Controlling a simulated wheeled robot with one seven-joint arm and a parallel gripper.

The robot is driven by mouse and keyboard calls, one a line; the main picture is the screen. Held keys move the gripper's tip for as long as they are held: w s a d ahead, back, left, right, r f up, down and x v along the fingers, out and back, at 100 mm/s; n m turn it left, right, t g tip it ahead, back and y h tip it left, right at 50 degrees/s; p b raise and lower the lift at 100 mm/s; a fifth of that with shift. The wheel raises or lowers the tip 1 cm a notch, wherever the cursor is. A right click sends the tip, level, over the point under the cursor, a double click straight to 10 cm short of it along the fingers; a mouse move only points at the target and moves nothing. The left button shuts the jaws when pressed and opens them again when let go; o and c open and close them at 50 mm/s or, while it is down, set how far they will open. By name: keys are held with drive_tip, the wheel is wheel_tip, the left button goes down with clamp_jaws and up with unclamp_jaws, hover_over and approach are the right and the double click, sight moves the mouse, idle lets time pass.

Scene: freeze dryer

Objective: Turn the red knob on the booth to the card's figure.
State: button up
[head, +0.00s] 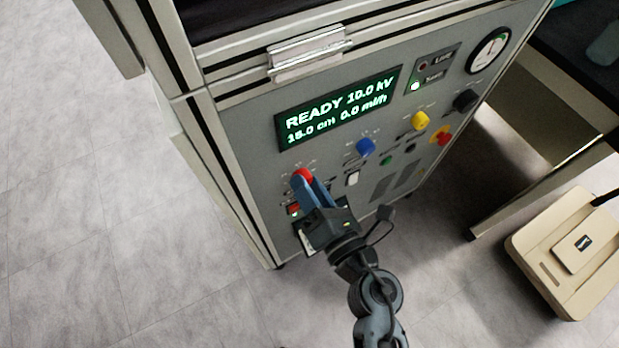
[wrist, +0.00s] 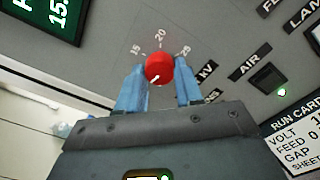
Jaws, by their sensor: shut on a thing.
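The red knob (head: 302,175) is on the lower left of the booth's grey front panel. In the wrist view the red knob (wrist: 160,68) sits between the two blue fingers of my gripper (wrist: 160,85), with a small light mark on its lower left. Scale figures 15, 20 and 25 show around its upper side. My gripper (head: 313,190) is shut on the knob. The green display (head: 338,108) reads READY 10.0 kV, 15.0 cm, 0.0 ml/h. The run card (wrist: 296,135) is partly in the wrist view, with VOLT, FEED and GAP lines; its figures are cut off.
A blue knob (head: 366,146), a yellow knob (head: 420,121), a black knob (head: 466,100) and a red-and-yellow stop button (head: 441,136) are to the right. A round gauge (head: 488,50) is at the upper right. A beige scale-like device (head: 545,270) is at the right.

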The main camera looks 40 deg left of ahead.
drive_tip(key=shift+m+p, duration=5.2)
drive_tip(key=shift+m, duration=2.4)
drive_tip(key=o, duration=1)
drive_tip(key=shift+o, duration=0.2)
drive_tip(key=v, duration=0.7)
drive_tip(key=shift+d, duration=0.35)
